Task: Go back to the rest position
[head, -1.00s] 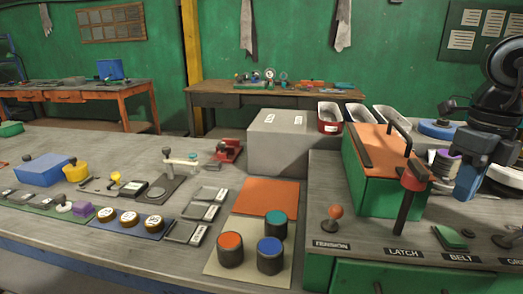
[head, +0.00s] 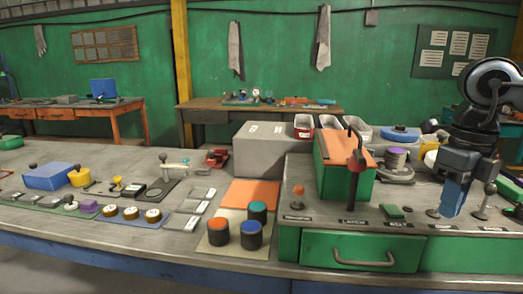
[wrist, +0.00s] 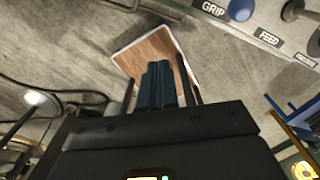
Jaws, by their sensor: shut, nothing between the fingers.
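My gripper (head: 452,212) hangs at the right of the head view, pointing down over the right end of the workbench, near the row of labelled controls. In the wrist view my gripper (wrist: 158,75) shows its two dark blue fingers pressed together, with nothing between them. Below the fingertips lies a wooden board with a white edge (wrist: 147,48). I cannot tell the height between fingertips and board.
The green box with an orange lid (head: 343,180) and the red-topped latch lever (head: 356,165) stand left of my gripper. Knobs and a lever (head: 485,200) stand close by. A green drawer (head: 362,252) is at the front.

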